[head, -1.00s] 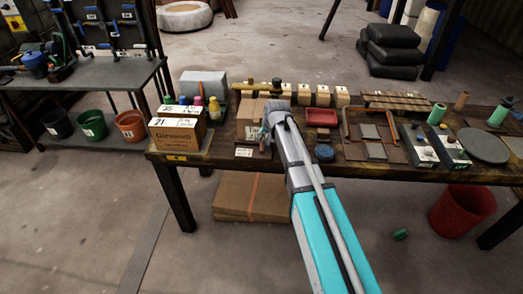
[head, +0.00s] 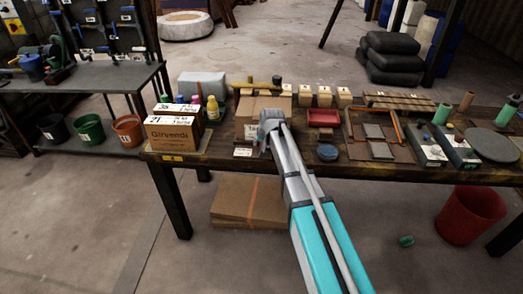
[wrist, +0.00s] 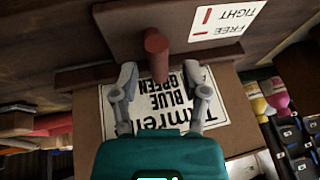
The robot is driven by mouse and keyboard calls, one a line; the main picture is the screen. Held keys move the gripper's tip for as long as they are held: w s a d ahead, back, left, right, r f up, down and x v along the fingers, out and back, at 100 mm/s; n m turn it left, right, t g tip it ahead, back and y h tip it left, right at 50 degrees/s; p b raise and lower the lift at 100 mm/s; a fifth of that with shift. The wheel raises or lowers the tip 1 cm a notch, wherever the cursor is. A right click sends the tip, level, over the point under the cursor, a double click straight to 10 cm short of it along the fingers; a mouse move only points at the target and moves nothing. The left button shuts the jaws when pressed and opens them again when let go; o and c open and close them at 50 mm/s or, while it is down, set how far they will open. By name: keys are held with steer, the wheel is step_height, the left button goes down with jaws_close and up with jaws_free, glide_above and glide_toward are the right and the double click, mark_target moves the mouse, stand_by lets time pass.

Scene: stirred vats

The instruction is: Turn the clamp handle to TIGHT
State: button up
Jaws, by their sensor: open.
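The clamp handle (wrist: 157,55) is a dull red rod with a round end, at the upper middle of the wrist view. My gripper (wrist: 160,77) is open, its two grey fingers on either side of the handle's lower end. I cannot tell whether either finger touches it. A white label (wrist: 228,20) at the upper right reads TIGHT and FREE, upside down. In the head view my gripper (head: 264,138) is at the front of a cardboard box on the bench. The handle cannot be made out there.
The cardboard box (head: 248,107) carries a label (wrist: 112,108) reading BLUE GREEN. Left of it on the bench (head: 352,167) are a Girvendi carton (head: 172,134) and coloured bottles (head: 213,108). A red tray (head: 323,117) and a blue round pot (head: 327,153) lie to the right.

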steer(key=shift+b+x, duration=0.55)
steer(key=shift+x, duration=0.35)
jaws_close()
